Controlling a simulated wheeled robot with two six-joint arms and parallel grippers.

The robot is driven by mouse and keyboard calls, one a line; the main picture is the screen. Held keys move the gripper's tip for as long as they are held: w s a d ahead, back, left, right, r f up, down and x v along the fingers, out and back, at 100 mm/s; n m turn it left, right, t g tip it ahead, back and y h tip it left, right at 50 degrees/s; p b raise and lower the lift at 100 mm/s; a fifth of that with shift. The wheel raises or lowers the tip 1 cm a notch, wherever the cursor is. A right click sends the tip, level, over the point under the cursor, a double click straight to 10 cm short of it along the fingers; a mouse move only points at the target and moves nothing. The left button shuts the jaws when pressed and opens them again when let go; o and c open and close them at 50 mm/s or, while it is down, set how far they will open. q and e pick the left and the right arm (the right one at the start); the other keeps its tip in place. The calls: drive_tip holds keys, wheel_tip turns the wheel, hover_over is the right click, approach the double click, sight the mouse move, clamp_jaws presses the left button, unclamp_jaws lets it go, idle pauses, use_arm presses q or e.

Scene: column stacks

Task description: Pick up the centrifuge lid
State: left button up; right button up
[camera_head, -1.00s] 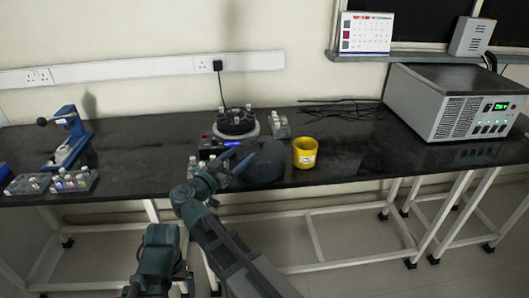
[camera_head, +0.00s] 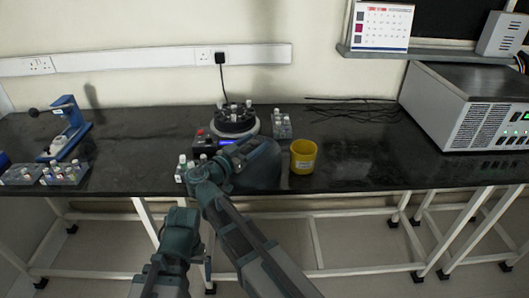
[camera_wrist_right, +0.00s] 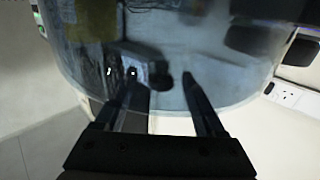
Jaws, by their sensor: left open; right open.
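The centrifuge lid (camera_head: 264,170) is a dark, see-through round cover in front of the centrifuge. My right gripper (camera_head: 243,150) is at its upper left in the head view. In the right wrist view the lid (camera_wrist_right: 215,55) fills the upper middle as a smoky disc with a curved rim. The open fingers (camera_wrist_right: 158,78) overlap it, with a dark round spot between them. I cannot tell if they touch the lid. The centrifuge (camera_head: 234,120) has its rotor exposed, with several tubes in it. My left arm shows at lower left, but I cannot make out its gripper.
A yellow cup (camera_head: 303,157) stands close right of the lid. A tube rack (camera_head: 281,126) is right of the centrifuge, and small bottles (camera_head: 183,166) stand left of my right wrist. A blue device (camera_head: 68,130) and a grey box machine (camera_head: 470,105) stand farther off. The bench right of the cup is clear.

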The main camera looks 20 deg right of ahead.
drive_tip(key=shift+w+d, duration=0.25)
drive_tip(key=shift+s+a, duration=0.1)
drive_tip(key=shift+a, duration=0.1)
clamp_jaws()
idle(1.1)
